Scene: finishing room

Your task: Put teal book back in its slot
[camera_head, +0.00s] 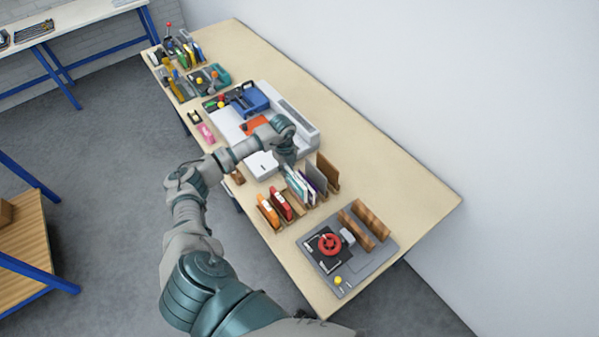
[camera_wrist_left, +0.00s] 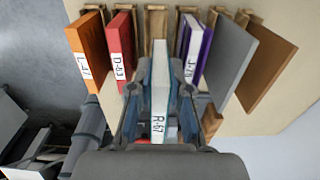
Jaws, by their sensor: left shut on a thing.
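The teal book (camera_wrist_left: 160,80), pale-spined with a white label, is between the two fingers of my left gripper (camera_wrist_left: 159,100) in the left wrist view. In the head view the teal book (camera_head: 297,187) shows under the left gripper (camera_head: 289,168), at the wooden rack. Its far end points at the gap between the red book (camera_wrist_left: 120,50) and the purple book (camera_wrist_left: 198,50). The wooden rack (camera_wrist_left: 155,22) shows behind it; I cannot tell how deep the book is in the slot. My right gripper is not in view.
An orange book (camera_wrist_left: 88,48) stands left of the red one. A grey panel (camera_wrist_left: 230,55) and a brown panel (camera_wrist_left: 266,65) stand to the right. A grey board with a red wheel (camera_head: 330,243) lies nearer on the table. The table's wall side is clear.

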